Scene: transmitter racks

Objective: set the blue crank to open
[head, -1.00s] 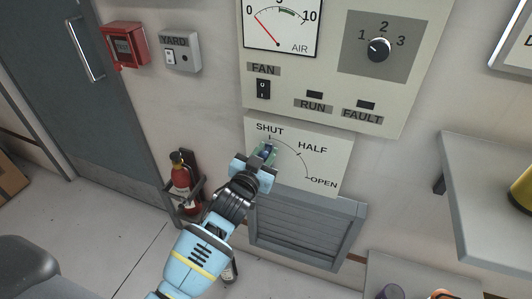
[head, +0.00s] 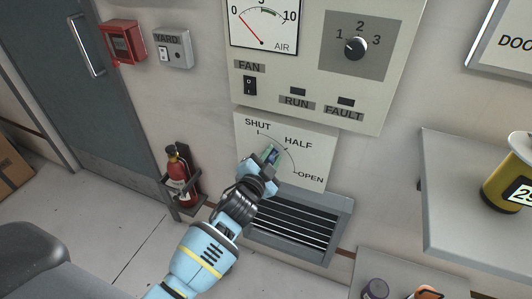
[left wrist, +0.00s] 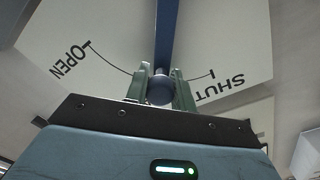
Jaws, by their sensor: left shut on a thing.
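The blue crank (head: 272,154) sits on a white scale plate (head: 319,158) lettered SHUT, HALF and OPEN along an arc. My left gripper (head: 267,160) is over the crank and hides much of it in the head view. In the left wrist view, the crank's blue arm (left wrist: 165,35) runs up from a round knob, and my left gripper (left wrist: 160,90) is shut on that knob. The knob lies between the SHUT and OPEN marks; its exact setting against HALF is hard to read. My right gripper is not in view.
A louvred vent (head: 290,238) below the plate shows dark gaps between its slats. A control panel (head: 275,75) is above. A fire extinguisher (head: 178,180) hangs at the left. A grey shelf (head: 450,220) with a yellow container (head: 508,185) juts out at the right.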

